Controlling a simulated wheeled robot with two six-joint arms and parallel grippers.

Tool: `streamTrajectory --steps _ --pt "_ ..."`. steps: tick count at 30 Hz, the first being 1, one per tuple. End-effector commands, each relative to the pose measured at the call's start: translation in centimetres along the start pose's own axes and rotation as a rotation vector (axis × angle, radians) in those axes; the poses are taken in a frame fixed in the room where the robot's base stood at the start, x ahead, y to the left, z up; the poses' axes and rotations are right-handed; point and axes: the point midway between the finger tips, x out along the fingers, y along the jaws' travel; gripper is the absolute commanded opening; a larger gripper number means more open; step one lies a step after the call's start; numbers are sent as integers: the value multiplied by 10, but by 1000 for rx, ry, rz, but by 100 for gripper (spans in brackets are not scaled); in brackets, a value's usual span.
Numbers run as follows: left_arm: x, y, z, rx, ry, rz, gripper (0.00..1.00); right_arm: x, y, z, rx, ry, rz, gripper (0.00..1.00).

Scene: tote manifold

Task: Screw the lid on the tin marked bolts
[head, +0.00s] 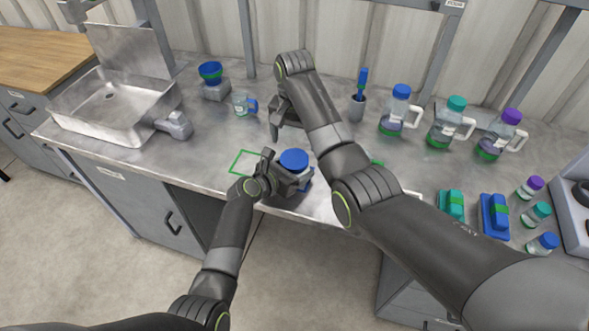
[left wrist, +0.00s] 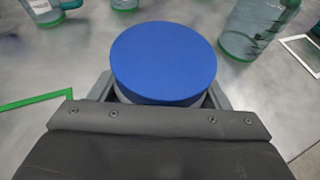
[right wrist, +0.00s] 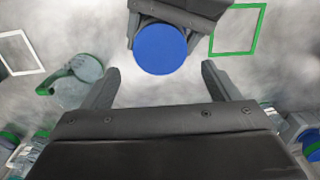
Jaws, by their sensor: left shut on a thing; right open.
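A tin with a round blue lid (head: 293,160) stands near the front edge of the metal bench. The lid rests on top, looking level; I cannot tell how tight it is. No marking on the tin is readable. My left gripper (head: 275,177) is shut around the tin below the lid. In the left wrist view the blue lid (left wrist: 163,62) hides most of the tin. My right gripper (right wrist: 160,75) is open and empty, its fingers apart; the blue lid (right wrist: 160,50) shows beyond them. In the head view it hangs behind the tin, partly hidden by its arm.
A green square outline (head: 234,162) lies on the bench left of the tin. A clear cup (head: 242,104), a blue-topped item (head: 211,72) and a brush holder (head: 356,107) stand behind. Lidded jugs (head: 399,108) and small bottles (head: 528,188) fill the right. A sink (head: 105,115) is left.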

Motion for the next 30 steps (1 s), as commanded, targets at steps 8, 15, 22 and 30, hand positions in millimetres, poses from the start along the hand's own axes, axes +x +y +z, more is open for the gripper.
streamTrajectory --steps 8,15,22,30 --pt "0 0 0 0 0 0 6 44 1 1 0 -3 3 82" --pt "0 0 0 0 0 0 6 63 0 0 0 0 1 82" --pt "0 0 0 0 0 0 6 65 0 0 0 0 1 82" --pt "0 0 0 0 0 0 6 64 0 0 0 0 1 56"
